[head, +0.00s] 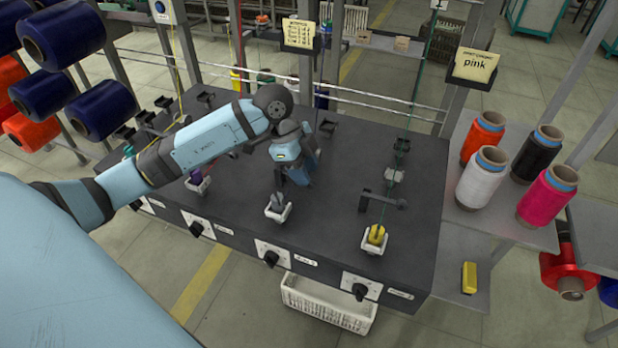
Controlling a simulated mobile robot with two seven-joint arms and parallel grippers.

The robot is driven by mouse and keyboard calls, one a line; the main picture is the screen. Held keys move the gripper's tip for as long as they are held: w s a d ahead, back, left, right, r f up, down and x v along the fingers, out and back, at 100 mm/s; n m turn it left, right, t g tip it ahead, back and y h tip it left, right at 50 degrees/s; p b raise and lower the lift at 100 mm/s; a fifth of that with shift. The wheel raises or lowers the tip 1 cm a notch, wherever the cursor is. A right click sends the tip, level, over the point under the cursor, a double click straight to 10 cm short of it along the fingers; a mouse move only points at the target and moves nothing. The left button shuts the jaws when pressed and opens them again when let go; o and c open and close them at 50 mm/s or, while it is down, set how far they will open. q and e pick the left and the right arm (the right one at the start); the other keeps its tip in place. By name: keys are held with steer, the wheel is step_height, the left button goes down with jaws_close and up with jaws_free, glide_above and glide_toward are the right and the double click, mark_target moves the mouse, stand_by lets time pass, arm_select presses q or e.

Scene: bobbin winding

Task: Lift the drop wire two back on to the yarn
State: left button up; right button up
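My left gripper (292,180) reaches over the middle station of the dark winding machine (330,240), pointing down just behind its grey bobbin (278,201). The gripper and wrist cover the place behind that bobbin, so drop wire two and its yarn cannot be made out. Whether the fingers are open or shut, or touch anything, cannot be told. At the right station a grey drop-wire lever (384,200) sits beside a dark green yarn (398,160), which runs down to a yellow bobbin (376,235). My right gripper is not in view.
A purple bobbin (196,177) sits at a station on the left, partly behind my arm. Black knobs (271,258) line the machine's front. A shelf at right holds white (482,180), orange, black and pink cones. A white crate (325,303) is below.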

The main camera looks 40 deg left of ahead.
arm_select(q)
steer(key=shift+x, duration=0.95)
steer(key=shift+d+f, duration=0.1)
steer(key=shift+f, duration=0.2)
jaws_close()
steer(key=shift+r, duration=0.15)
